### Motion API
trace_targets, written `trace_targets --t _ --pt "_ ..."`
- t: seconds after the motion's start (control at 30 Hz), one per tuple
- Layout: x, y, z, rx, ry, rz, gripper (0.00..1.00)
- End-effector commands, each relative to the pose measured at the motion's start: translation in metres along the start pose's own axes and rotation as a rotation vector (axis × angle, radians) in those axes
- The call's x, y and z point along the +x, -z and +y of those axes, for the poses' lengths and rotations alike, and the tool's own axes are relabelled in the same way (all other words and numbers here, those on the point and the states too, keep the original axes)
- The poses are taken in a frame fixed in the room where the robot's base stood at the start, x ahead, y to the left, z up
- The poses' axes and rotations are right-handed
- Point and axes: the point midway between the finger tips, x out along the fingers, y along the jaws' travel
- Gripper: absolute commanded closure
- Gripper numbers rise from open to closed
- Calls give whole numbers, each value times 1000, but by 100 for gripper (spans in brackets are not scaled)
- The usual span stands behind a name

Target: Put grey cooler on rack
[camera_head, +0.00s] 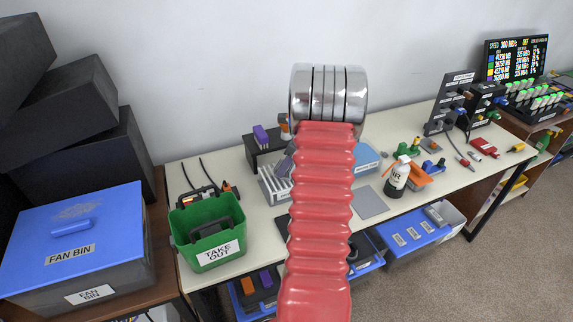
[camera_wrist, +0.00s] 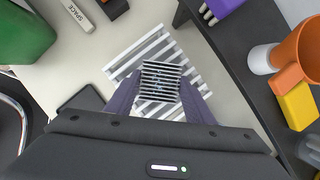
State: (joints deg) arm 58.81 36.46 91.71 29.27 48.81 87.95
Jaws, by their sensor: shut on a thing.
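In the wrist view the grey cooler (camera_wrist: 162,80), a small block with dark fins, sits between the purple fingers of my gripper (camera_wrist: 161,92). The gripper is shut on it. Below it is the white slatted rack (camera_wrist: 150,47), partly covered by the cooler and fingers. I cannot tell whether the cooler touches the slats. In the head view the rack (camera_head: 271,187) stands on the table, left of my red arm. The arm hides most of the gripper and the cooler there.
A green take-out bin (camera_head: 208,228) stands left of the rack; it also shows in the wrist view (camera_wrist: 22,35). A black holder (camera_head: 262,156) with a purple piece is behind the rack. In the wrist view an orange mug (camera_wrist: 300,55) is at the right. A blue fan bin (camera_head: 75,240) is far left.

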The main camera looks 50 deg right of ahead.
Motion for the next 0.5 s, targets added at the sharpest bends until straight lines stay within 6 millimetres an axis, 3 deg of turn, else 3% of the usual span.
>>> trace_targets --t 0.03,0.07,0.3,0.5 --pt "1 0 0 0 0 0 78" --pt "1 0 0 0 0 0 50" --pt "1 0 0 0 0 0 33" --pt "1 0 1 -1 -1 0 33"
